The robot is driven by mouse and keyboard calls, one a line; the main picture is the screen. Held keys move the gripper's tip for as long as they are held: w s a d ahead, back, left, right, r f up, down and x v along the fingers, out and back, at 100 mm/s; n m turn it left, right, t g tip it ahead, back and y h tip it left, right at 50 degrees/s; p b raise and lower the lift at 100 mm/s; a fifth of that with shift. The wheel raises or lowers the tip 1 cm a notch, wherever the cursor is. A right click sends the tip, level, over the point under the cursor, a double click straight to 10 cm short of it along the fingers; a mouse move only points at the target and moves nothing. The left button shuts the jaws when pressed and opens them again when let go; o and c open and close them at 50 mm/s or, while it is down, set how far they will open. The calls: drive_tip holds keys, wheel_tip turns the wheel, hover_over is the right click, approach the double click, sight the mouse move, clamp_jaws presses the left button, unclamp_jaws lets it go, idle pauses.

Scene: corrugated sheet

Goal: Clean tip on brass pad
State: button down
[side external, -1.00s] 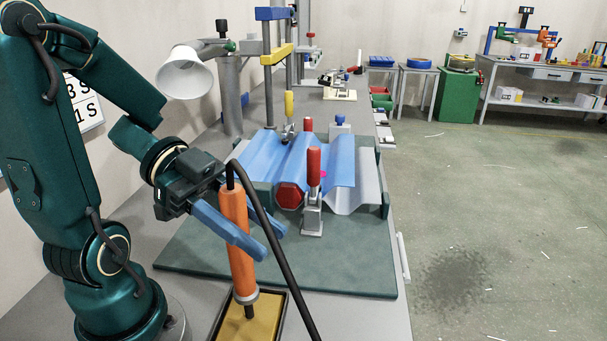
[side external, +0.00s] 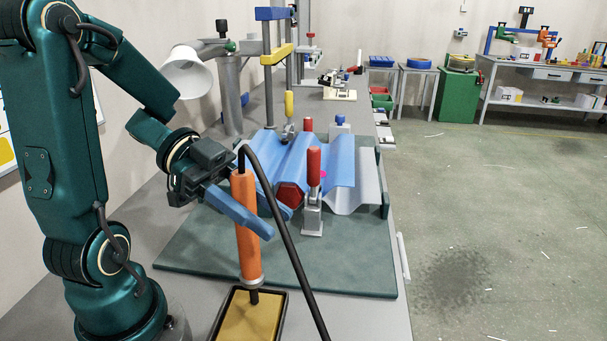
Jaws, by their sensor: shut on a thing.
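My gripper (side external: 247,219) is shut on the orange handle of a soldering-iron-like tool (side external: 246,232). The tool is nearly upright, with its dark tip (side external: 254,297) pointing down and a black cable looping from its top. The brass pad (side external: 247,318) lies in a black-rimmed tray at the bottom of the view. The tip is over the far part of the pad, near its far rim. I cannot tell whether it touches the pad.
Blue corrugated sheets (side external: 340,165) lie on a green board (side external: 350,262) behind the tool. Red-handled (side external: 313,165) and yellow-handled (side external: 289,103) clamps stand there. A white lamp shade (side external: 187,76) is at the back left. The board's front right is clear.

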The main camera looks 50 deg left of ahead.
drive_tip(key=shift+s+d+f, duration=0.1)
drive_tip(key=shift+s+d, duration=0.05)
drive_tip(key=shift+s, duration=0.05)
idle(1.4)
drive_tip(key=shift+w+a, duration=0.2)
idle(1.4)
drive_tip(key=shift+w+a, duration=1.15)
drive_tip(key=shift+w, duration=0.05)
wheel_tip(320, 180, up, 8)
idle(0.5)
drive_tip(key=shift+s+d, duration=0.1)
